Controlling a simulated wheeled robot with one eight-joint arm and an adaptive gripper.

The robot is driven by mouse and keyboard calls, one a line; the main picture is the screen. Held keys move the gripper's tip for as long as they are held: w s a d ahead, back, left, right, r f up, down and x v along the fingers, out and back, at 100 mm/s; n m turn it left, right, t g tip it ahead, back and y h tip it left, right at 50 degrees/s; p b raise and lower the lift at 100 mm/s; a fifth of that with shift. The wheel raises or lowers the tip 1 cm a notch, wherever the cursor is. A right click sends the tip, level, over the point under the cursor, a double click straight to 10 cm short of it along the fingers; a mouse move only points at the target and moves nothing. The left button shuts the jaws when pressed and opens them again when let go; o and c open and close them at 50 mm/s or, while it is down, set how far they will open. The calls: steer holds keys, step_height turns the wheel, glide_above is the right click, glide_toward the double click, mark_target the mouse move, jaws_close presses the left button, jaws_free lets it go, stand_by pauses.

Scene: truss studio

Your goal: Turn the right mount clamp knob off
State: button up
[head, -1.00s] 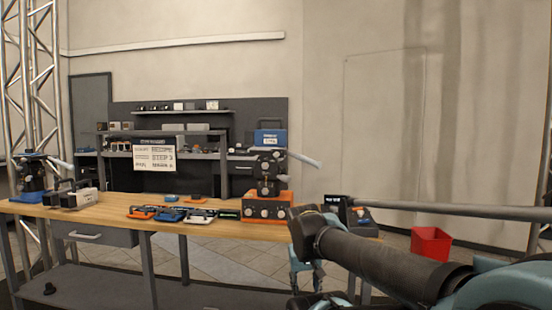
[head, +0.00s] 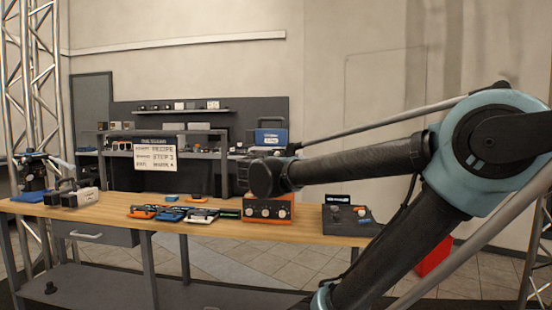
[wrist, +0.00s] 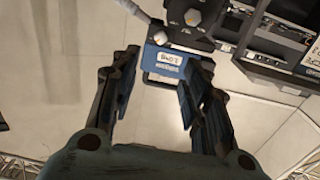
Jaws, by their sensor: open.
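In the head view, an orange-fronted unit (head: 268,212) with several pale knobs stands on the bench.
The wooden bench (head: 110,213) holds a row of small devices (head: 170,213) left of the unit and a dark control box (head: 345,218) to its right. A blue case (head: 270,136) sits behind on the shelf. A red bin (head: 434,257) stands on the floor, partly covered by my arm.

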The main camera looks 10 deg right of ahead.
steer(key=x, duration=1.7)
steer(key=shift+w, duration=0.2)
steer(key=shift+r, duration=0.1)
jaws_close()
